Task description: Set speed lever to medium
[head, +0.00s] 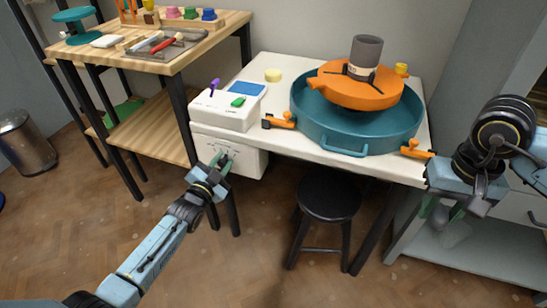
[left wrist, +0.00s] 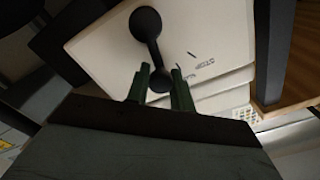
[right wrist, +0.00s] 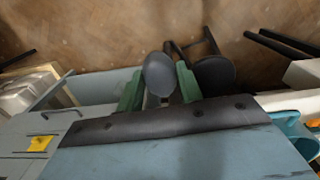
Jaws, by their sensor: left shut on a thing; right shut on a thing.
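The white control box (head: 228,108) sits at the left end of the white table, with a front panel (head: 240,157) hanging below the table edge. My left gripper (head: 221,162) is at that panel. In the left wrist view, a dark lever (left wrist: 152,45) with rounded ends stands against the panel, its near end between the green fingertips (left wrist: 161,74), which are shut on it. Small panel markings are too small to read. My right gripper (head: 440,212) is low at the right. In the right wrist view its fingers (right wrist: 157,82) are shut on a grey round-headed thing (right wrist: 159,72).
A teal basin (head: 330,128) with an orange wheel part (head: 340,88) and grey cylinder (head: 366,55) fills the table's right. A black stool (head: 330,199) stands below. A wooden shelf table (head: 190,55) with tools is at left. The floor in front is clear.

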